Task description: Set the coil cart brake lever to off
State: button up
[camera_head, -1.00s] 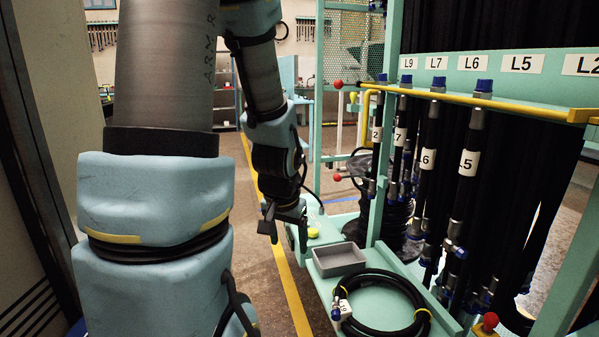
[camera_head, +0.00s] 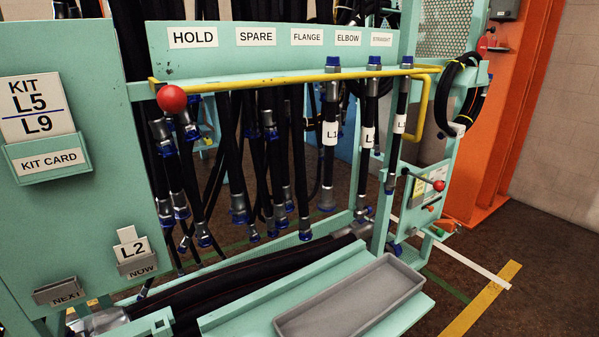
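The teal coil cart (camera_head: 262,50) fills most of the head view. A short dark lever with a red knob (camera_head: 438,186) sticks out at its right end, beside a small plate with yellow and green labels (camera_head: 425,195). I cannot tell for sure whether this is the brake lever, or read its setting. A small orange-red part (camera_head: 447,225) sits low on the same end. A larger red ball (camera_head: 172,98) is at the left end of the yellow rail (camera_head: 290,76). My gripper is not in view.
Black hoses with blue caps (camera_head: 330,130) hang under signs such as HOLD and SPARE. A grey tray (camera_head: 350,298) sits on the front shelf. A KIT CARD panel (camera_head: 50,160) stands left. An orange column (camera_head: 510,110) stands behind right; floor with a yellow stripe (camera_head: 480,300) lies open there.

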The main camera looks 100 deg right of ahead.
aim_at(439, 186)
jog(key=k+z, duration=0.25)
jog(key=z, duration=0.25)
jog(key=k+l+z, duration=0.15)
jog(key=z, duration=0.3)
jog(key=k+l+z, duration=0.15)
jog(key=k+l, duration=0.35)
jog(key=k+l+z, duration=0.2)
jog(key=k+l, duration=0.3)
jog(key=k+l+z, duration=0.15)
jog(key=k+l, duration=0.3)
jog(key=l, duration=0.25)
jog(key=k+l, duration=0.3)
jog(key=l, duration=0.2)
